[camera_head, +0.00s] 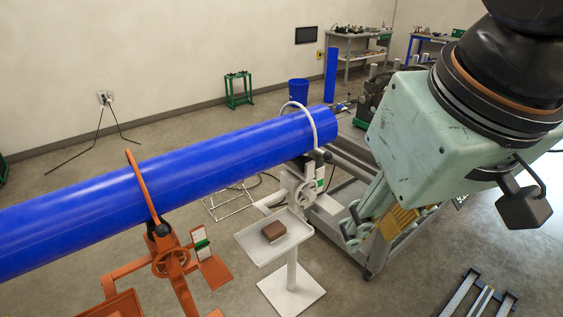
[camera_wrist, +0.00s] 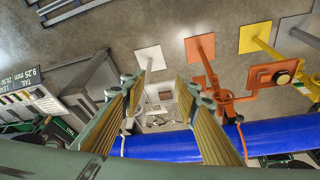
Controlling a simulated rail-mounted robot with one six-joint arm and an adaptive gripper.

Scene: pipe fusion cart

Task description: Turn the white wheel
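The white wheel (camera_head: 308,193) is on the white stand (camera_head: 291,262), below the white hoop (camera_head: 304,110) around the blue pipe (camera_head: 170,180). In the wrist view the white wheel (camera_wrist: 156,120) is small and partly hard to make out between my fingers, near the blue pipe (camera_wrist: 165,146). My gripper (camera_head: 362,230) is at the right of the wheel in the head view, apart from it. In the wrist view my gripper (camera_wrist: 158,92) has its yellow-padded fingers spread wide, with nothing held between them.
A white tray (camera_head: 256,253) with a brown block (camera_head: 273,231) sits in front of the wheel. An orange stand with an orange wheel (camera_head: 172,262) is to the left. A grey metal cart (camera_head: 345,170) stands behind and beside my gripper. Open floor (camera_head: 400,285) lies in front.

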